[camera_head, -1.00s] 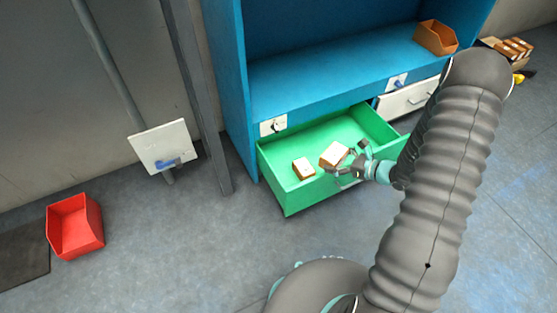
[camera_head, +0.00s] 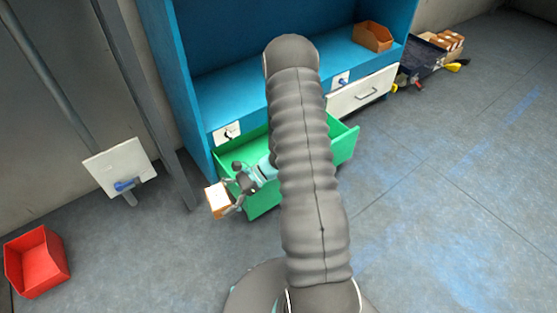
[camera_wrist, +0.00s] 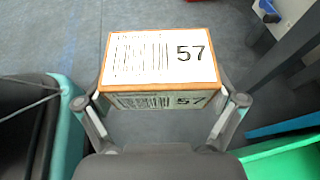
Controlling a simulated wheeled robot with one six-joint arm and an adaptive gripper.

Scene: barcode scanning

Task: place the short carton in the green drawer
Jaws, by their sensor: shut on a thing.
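My gripper (camera_head: 228,196) is shut on a carton (camera_head: 216,202) with orange-brown edges and a white top. The wrist view shows the held carton (camera_wrist: 158,58) between both fingers, with a barcode and "57" on its label. It is in the air just outside the left side of the open green drawer (camera_head: 338,152). The drawer's green edge also shows at the lower right of the wrist view (camera_wrist: 290,160). My arm hides much of the drawer's inside, so I cannot see what lies there.
The drawer is in a blue cabinet (camera_head: 175,85), beside a shut white drawer (camera_head: 350,98). An orange bin (camera_head: 373,36) stands on the shelf. A post with a white panel (camera_head: 119,168) stands left. A red bin (camera_head: 37,262) is on the floor, with clear floor between.

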